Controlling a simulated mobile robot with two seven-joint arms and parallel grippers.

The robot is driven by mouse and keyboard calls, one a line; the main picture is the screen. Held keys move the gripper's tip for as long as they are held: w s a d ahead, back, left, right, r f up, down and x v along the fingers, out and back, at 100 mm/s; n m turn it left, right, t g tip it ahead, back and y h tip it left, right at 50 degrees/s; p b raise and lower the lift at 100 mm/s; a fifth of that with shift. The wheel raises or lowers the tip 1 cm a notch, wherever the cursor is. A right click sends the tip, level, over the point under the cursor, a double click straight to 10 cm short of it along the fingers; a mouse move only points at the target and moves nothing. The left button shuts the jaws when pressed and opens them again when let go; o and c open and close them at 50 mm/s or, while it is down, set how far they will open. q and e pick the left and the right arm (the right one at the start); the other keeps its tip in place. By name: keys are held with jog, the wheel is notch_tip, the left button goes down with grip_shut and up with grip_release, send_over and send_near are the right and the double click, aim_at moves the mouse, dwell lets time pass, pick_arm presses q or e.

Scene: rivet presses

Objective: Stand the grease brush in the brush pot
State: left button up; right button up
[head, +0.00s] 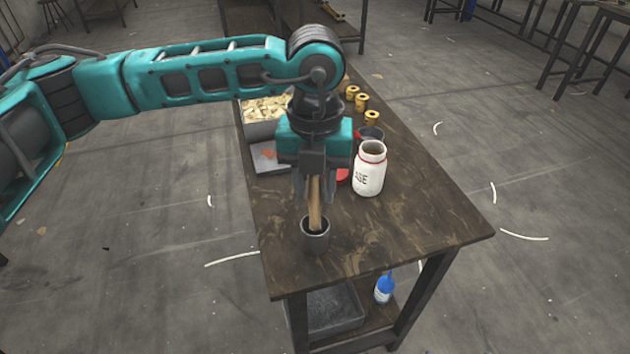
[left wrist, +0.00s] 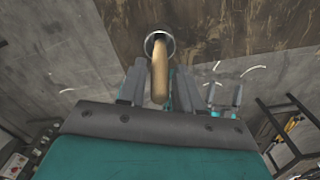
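The grease brush's wooden handle (head: 315,203) rises from the dark mouth of the grey brush pot (head: 315,238), which stands near the table's front left. The handle (left wrist: 159,75) and the pot's rim (left wrist: 159,38) also show in the left wrist view. The bristles are hidden inside the pot. My left gripper (head: 317,190) points down above the pot, around the upper handle. Its fingers (left wrist: 159,88) stand apart on either side of the handle, with narrow gaps visible. My right gripper is not in view.
A white grease jar (head: 369,170) stands right of my gripper, with a red item (head: 343,175) beside it. Behind are several brass parts (head: 362,102) and a bin of pale pieces (head: 262,130). A blue bottle (head: 384,288) stands on the lower shelf. The table's front right is clear.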

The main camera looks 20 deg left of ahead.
pick_arm(q)
jog(key=shift+o, duration=1.3)
jog(key=shift+r, duration=0.1)
notch_tip(320, 180, up, 13)
